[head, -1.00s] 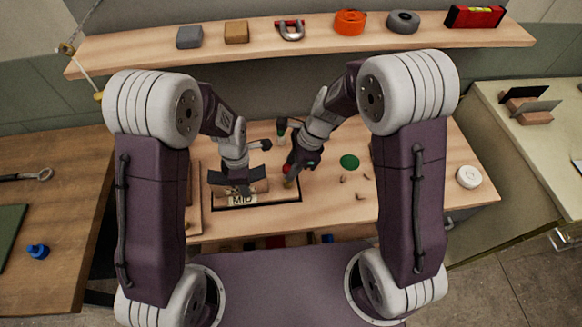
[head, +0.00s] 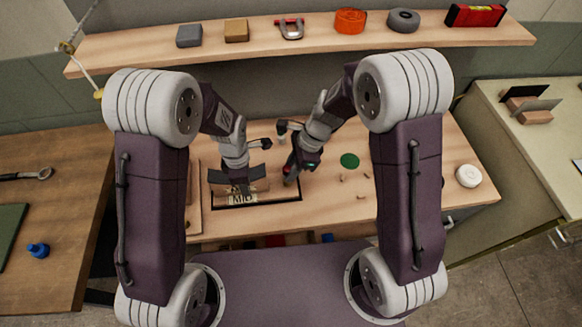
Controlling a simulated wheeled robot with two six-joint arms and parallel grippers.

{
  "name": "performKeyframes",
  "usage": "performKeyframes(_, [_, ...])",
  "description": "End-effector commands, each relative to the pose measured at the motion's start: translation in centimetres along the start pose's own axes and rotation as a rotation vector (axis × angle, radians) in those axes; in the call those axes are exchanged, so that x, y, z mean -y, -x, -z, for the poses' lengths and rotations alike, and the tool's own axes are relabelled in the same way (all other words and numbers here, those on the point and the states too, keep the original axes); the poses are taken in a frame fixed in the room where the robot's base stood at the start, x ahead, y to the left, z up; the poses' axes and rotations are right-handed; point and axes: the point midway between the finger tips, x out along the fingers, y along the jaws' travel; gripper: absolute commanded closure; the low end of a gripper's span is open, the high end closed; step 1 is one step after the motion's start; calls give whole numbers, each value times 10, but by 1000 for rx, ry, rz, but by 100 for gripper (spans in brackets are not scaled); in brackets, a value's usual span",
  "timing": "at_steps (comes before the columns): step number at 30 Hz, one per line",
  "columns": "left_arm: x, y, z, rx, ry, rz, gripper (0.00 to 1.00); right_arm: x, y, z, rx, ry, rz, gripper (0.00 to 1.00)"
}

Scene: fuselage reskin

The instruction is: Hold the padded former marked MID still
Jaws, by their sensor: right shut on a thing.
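The padded former marked MID (head: 242,198) lies inside a dark rectangular outline on the middle bench (head: 330,218). My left gripper (head: 238,186) comes down onto it from above and covers part of it. Whether its fingers are closed on the former cannot be made out. My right gripper (head: 291,179) is to the right of the former, low over the right end of the outline. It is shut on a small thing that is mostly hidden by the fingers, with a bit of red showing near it.
A green disc (head: 349,161), small tan bits (head: 361,196) and a white round thing (head: 469,176) lie on the bench to the right. A shelf (head: 330,42) at the back carries a red level (head: 474,15), an orange roll (head: 350,20) and blocks.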

Motion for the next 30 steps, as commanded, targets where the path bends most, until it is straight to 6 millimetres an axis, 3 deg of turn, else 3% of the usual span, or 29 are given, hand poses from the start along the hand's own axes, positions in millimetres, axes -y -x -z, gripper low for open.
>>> performKeyframes(29, [0, 0, 0, 0, 0, -1, 100, 0, -18, 7, 0, -1, 0, 100])
performKeyframes(30, [0, 0, 0, 0, 0, -1, 100, 0, -19, 7, 0, -1, 0, 73])
